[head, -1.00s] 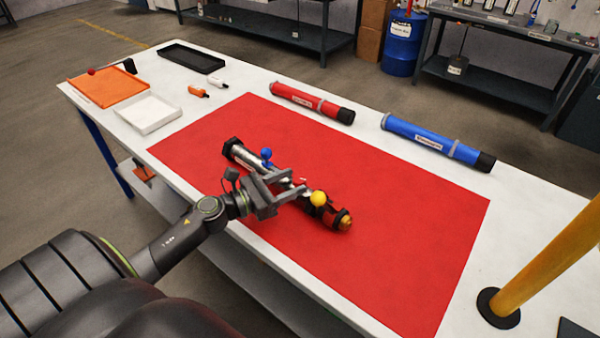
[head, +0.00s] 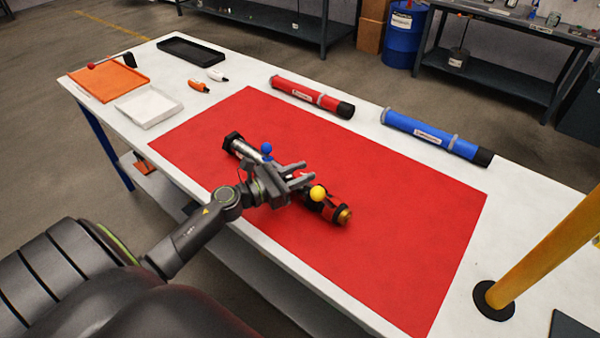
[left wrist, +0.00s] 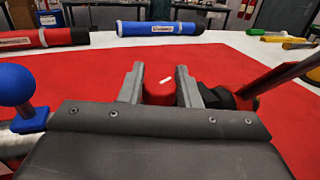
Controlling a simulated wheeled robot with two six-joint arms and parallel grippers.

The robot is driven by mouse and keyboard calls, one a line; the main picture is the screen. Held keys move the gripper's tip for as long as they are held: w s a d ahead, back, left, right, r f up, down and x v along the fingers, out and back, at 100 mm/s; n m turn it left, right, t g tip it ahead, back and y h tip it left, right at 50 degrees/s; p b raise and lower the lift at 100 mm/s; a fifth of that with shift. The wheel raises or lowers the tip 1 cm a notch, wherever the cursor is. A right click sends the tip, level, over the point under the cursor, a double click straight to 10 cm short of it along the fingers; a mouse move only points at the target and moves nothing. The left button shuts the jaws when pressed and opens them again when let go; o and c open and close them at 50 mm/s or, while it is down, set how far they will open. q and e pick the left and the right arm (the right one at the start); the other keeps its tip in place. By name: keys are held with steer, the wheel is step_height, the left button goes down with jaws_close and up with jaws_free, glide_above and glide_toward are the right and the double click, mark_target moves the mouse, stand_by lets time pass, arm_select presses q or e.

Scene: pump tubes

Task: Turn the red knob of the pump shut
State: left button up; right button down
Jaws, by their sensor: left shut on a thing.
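The pump (head: 241,146) lies on the red mat (head: 400,210), a metal and dark cylinder with a brass-coloured end. It carries a blue ball knob (head: 267,149) and a yellow ball knob (head: 318,193). My left gripper (head: 304,175) is over the middle of the pump, between the two balls. In the left wrist view its fingers (left wrist: 160,88) are closed on the sides of the red knob (left wrist: 159,88), which has a white mark on top. My right gripper is not in view.
A red tube (head: 312,97) and a blue tube (head: 435,136) lie along the table's far side. An orange tray (head: 108,84), a white tray (head: 148,105) and a black tray (head: 191,54) are at the left. A yellow post (head: 545,255) stands at the right.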

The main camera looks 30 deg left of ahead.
arm_select(q)
steer(key=shift+r+n+t+y+p, duration=0.2)
steer(key=shift+n+t+y+p, duration=0.2)
steer(key=shift+n+y+p, duration=0.45)
steer(key=shift+d+n+t+y+p, duration=0.1)
steer(key=shift+n+t+y+p, duration=0.2)
steer(key=shift+n+y+p, duration=0.55)
steer(key=n+y+p, duration=0.1)
steer(key=y, duration=0.2)
steer(key=n+y+p, duration=0.1)
steer(key=y, duration=0.1)
steer(key=shift+f+n+y, duration=0.1)
steer(key=shift+n+y, duration=0.2)
steer(key=shift+f+n+y, duration=0.1)
steer(key=shift+n+y, duration=1.3)
steer(key=shift+y, duration=0.8)
steer(key=o, duration=1)
